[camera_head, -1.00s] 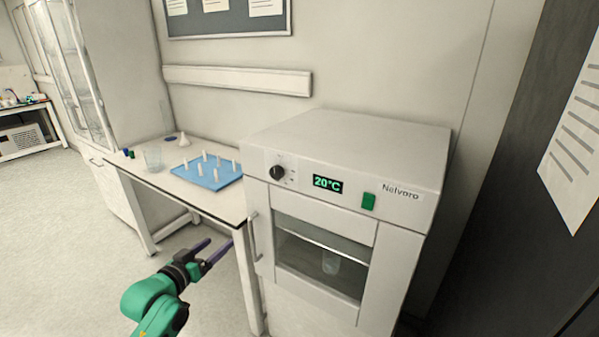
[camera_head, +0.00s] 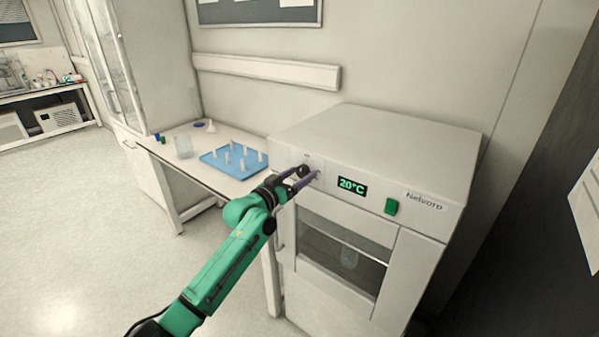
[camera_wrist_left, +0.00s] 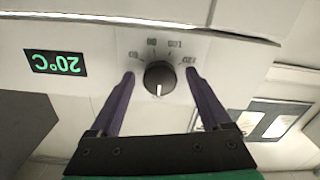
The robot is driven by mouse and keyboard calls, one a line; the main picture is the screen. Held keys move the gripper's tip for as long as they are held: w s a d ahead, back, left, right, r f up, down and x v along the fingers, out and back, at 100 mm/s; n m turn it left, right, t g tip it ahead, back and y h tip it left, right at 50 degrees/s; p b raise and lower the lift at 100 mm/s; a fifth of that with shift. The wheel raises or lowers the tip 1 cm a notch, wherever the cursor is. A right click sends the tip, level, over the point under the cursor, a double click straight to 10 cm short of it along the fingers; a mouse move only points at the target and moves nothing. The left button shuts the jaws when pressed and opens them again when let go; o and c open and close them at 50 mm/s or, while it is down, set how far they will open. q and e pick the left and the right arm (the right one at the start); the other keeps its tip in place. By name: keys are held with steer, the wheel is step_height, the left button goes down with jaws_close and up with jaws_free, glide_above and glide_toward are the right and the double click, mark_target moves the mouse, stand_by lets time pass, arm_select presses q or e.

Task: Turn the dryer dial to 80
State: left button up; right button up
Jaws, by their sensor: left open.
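The dryer (camera_head: 385,150) is a white box with a glass door. Its black dial (camera_head: 303,171) sits at the left of the front panel, with a green 20°C display (camera_head: 353,187) to its right. In the left wrist view the dial (camera_wrist_left: 160,77) has a white pointer mark and numbers around it; the view is upside down. My left gripper (camera_head: 304,177) is open, its two purple fingers (camera_wrist_left: 160,82) on either side of the dial. I cannot tell whether they touch it. My right gripper is not in view.
A green switch (camera_head: 391,206) is on the panel right of the display. A table left of the dryer holds a blue rack (camera_head: 233,158) with several white pegs and a glass beaker (camera_head: 183,147). The floor at left is free.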

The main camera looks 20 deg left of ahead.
arm_select(q)
steer(key=shift+w, duration=0.1)
steer(key=shift+c, duration=0.3)
jaws_close()
